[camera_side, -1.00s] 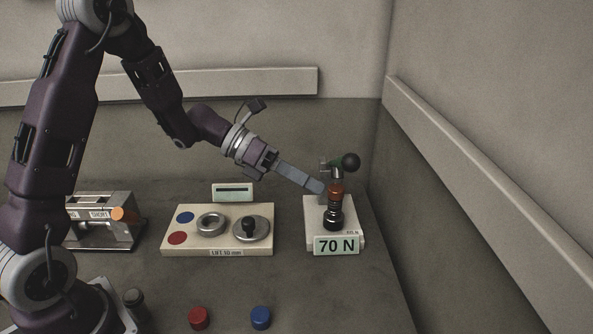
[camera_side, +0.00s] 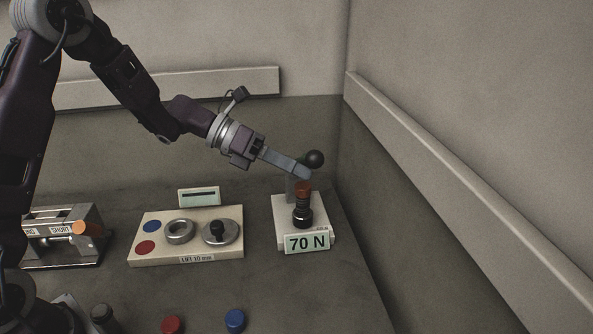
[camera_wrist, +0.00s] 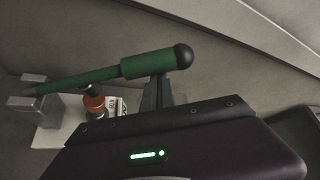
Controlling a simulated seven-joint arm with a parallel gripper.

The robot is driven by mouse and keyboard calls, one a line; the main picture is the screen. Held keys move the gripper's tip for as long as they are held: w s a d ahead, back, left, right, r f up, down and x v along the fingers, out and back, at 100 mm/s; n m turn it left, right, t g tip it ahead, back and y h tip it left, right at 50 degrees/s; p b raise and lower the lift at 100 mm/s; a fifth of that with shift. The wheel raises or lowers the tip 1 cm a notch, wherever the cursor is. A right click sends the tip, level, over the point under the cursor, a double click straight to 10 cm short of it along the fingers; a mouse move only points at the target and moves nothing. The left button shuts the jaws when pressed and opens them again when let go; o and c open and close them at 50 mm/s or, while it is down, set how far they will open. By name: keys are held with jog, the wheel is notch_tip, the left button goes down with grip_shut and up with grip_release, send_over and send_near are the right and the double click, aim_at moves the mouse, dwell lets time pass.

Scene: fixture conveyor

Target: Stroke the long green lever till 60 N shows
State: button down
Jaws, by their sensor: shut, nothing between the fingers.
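The long green lever (camera_wrist: 90,77) with a black ball end crosses the upper part of the wrist view. In the side view only its black ball (camera_side: 314,159) shows clearly; my gripper hides most of the rest. My gripper (camera_side: 307,174) is shut and empty, its tips close by the lever, just above the orange-capped post (camera_side: 303,190). In the wrist view my fingers (camera_wrist: 157,92) are just under the thick green grip near the ball; I cannot tell whether they touch it. The readout (camera_side: 307,242) on the front of the white base (camera_side: 288,210) shows 70 N.
Left of the press is a cream panel (camera_side: 150,258) with a ring, a knobbed disc and coloured spots. A metal fixture (camera_side: 85,215) with an orange knob stands farther left. Red (camera_side: 172,325) and blue (camera_side: 235,320) caps lie in front. A wall with a rail (camera_side: 450,170) is at right.

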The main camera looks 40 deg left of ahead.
jog(key=w+a+r+n+g+h, duration=0.1)
jog(key=w+a+r+n+h, duration=0.3)
jog(key=w+a+r, duration=0.7)
jog(key=shift+w+a+r+n, duration=0.15)
jog(key=shift+w+a+n, duration=0.15)
jog(key=shift+n, duration=0.5)
